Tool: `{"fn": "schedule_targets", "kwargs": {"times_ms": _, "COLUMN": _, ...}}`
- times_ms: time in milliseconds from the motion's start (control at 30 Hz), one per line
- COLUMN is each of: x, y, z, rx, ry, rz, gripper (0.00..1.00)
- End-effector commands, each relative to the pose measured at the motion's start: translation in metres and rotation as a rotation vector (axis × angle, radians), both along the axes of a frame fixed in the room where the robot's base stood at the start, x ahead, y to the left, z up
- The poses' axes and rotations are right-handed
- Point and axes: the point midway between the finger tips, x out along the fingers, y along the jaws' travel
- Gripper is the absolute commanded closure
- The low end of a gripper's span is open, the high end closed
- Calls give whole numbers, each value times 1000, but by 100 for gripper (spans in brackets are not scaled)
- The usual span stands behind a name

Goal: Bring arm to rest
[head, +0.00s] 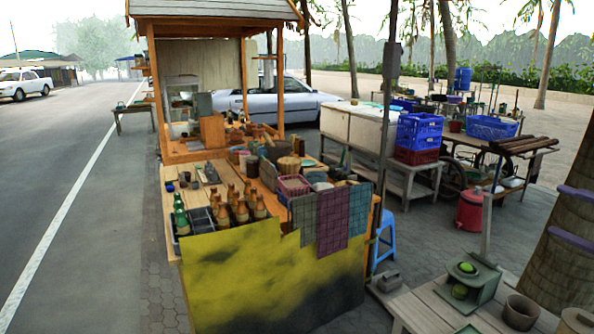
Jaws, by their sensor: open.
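My arm and gripper do not show in the head view. A brown clay mortar or pot (520,312) stands on a wooden table (430,307) at the lower right. Beside it on the same table is a grey-green stand (478,283) with round green things that look like limes (460,290) on it. Nothing is seen touching the pot.
A wooden stall (270,275) with a yellow-black front, bottles (240,210) and hanging cloths fills the middle. A blue stool (384,240), a red bucket (470,209) and a tree trunk (560,260) stand to the right. The road (60,180) at left is open.

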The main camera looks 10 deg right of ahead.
Motion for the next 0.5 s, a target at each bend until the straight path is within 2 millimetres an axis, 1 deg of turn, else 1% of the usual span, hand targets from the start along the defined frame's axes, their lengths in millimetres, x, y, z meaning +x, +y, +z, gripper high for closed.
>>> {"fn": "schedule_targets", "kwargs": {"times_ms": 33, "x": 7, "y": 5, "z": -2, "rx": 1, "ry": 0, "rz": 10, "gripper": 0}}
{"fn": "schedule_targets", "kwargs": {"times_ms": 133, "x": 16, "y": 12, "z": -7, "rx": 4, "ry": 2, "rz": 26, "gripper": 0}}
{"fn": "schedule_targets", "kwargs": {"times_ms": 267, "x": 32, "y": 25, "z": -17, "rx": 15, "ry": 7, "rz": 52, "gripper": 0}}
{"fn": "schedule_targets", "kwargs": {"times_ms": 467, "x": 62, "y": 50, "z": -42, "rx": 39, "ry": 19, "rz": 103, "gripper": 0}}
{"fn": "schedule_targets", "kwargs": {"times_ms": 500, "x": 71, "y": 57, "z": -50, "rx": 47, "ry": 23, "rz": 118, "gripper": 0}}
